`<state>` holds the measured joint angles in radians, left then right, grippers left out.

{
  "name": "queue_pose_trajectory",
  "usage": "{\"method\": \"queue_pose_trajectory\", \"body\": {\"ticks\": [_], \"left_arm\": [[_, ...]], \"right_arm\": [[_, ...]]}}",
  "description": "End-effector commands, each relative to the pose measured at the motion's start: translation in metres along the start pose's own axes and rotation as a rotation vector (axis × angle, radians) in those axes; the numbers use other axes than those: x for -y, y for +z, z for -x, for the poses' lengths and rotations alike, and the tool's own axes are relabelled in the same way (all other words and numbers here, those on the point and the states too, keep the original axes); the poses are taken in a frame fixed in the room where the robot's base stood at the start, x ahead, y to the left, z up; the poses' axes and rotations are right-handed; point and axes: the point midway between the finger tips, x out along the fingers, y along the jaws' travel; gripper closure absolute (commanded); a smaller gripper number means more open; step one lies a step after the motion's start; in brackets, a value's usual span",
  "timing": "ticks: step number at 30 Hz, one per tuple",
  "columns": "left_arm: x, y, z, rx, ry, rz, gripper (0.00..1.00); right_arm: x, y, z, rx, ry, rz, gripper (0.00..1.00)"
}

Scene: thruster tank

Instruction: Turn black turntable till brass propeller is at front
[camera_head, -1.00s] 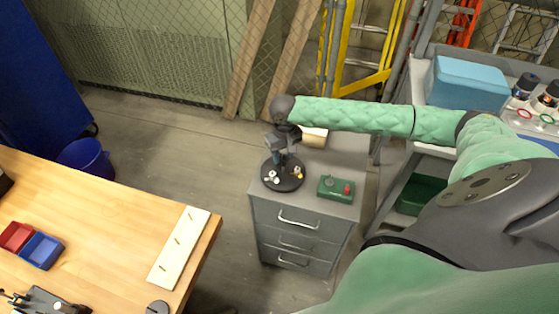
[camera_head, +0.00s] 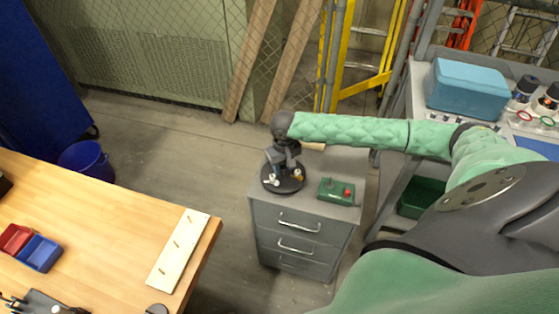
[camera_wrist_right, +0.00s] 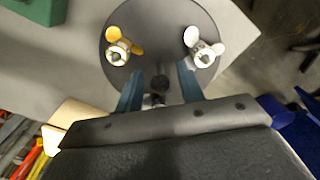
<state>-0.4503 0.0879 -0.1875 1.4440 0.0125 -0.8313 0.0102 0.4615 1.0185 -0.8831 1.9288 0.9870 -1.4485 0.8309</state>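The round black turntable (camera_head: 290,188) sits on the grey drawer cabinet. The brass propeller (camera_head: 298,176) stands at its right side, and a silver-white propeller (camera_head: 271,181) stands at its front left. In the wrist view the brass propeller (camera_wrist_right: 122,46) is left and the white one (camera_wrist_right: 203,46) is right, both on the turntable (camera_wrist_right: 160,25). My right gripper (camera_wrist_right: 160,92) points down over the turntable. Its two fingers are apart on either side of a small dark knob (camera_wrist_right: 159,82); I cannot tell whether they touch it. My left gripper is out of view.
A green box with a red button (camera_head: 335,190) is right of the turntable on the cabinet (camera_head: 302,213). A cream object behind is mostly hidden by my arm. A shelf with a blue box (camera_head: 467,90) stands right; a wooden table (camera_head: 100,225) stands left, with floor between.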

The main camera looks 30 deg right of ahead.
Motion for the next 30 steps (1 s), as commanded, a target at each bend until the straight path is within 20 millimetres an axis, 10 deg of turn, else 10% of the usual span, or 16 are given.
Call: {"method": "queue_pose_trajectory", "body": {"ticks": [8,30], "left_arm": [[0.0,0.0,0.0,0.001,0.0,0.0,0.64],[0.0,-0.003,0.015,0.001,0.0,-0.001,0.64]], "right_arm": [[0.0,0.0,0.0,0.0,0.0,0.0,1.0],[0.0,0.0,0.002,-0.001,0.0,-0.08,1.0]]}}
